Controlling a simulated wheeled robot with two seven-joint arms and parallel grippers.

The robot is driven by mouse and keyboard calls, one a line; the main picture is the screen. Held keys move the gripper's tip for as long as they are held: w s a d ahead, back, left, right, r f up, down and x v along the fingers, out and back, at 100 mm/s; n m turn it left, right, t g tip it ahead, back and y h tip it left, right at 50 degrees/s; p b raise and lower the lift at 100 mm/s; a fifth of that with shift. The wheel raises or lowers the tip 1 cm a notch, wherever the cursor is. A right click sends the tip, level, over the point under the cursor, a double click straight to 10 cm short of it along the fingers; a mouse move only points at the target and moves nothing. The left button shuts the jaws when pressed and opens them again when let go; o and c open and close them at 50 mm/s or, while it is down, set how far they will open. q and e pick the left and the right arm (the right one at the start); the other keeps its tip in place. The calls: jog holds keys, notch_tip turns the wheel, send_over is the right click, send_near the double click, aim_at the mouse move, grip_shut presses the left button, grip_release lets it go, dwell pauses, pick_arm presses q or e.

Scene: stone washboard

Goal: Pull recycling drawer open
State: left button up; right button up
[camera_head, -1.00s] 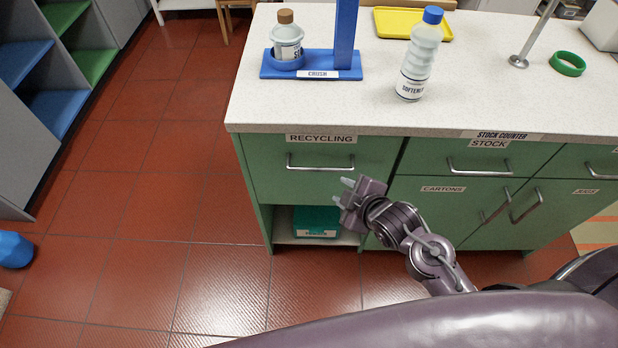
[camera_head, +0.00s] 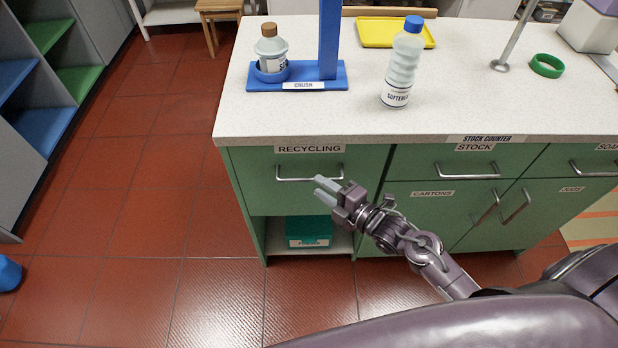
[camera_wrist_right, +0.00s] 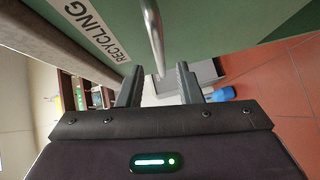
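The recycling drawer (camera_head: 262,195) is a green front under the counter with a RECYCLING label (camera_head: 309,149); it is shut. Its silver bar handle (camera_head: 297,179) runs across the front and also shows in the right wrist view (camera_wrist_right: 152,35). My right gripper (camera_head: 324,190) is open and empty, with its fingertips close to the right part of the handle. In the right wrist view the two fingers (camera_wrist_right: 158,82) are apart, and the handle lies in line with the gap between them. I cannot tell whether they touch it. My left gripper is not in view.
The speckled countertop (camera_head: 440,118) holds a blue stand (camera_head: 330,76), a softener bottle (camera_head: 401,75) and a yellow tray (camera_head: 380,32). An open shelf with a teal box (camera_head: 308,231) is below the drawer.

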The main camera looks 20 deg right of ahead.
aim_at(309, 178)
jog(key=x, duration=0.5)
jog(key=shift+w, duration=0.1)
grip_shut()
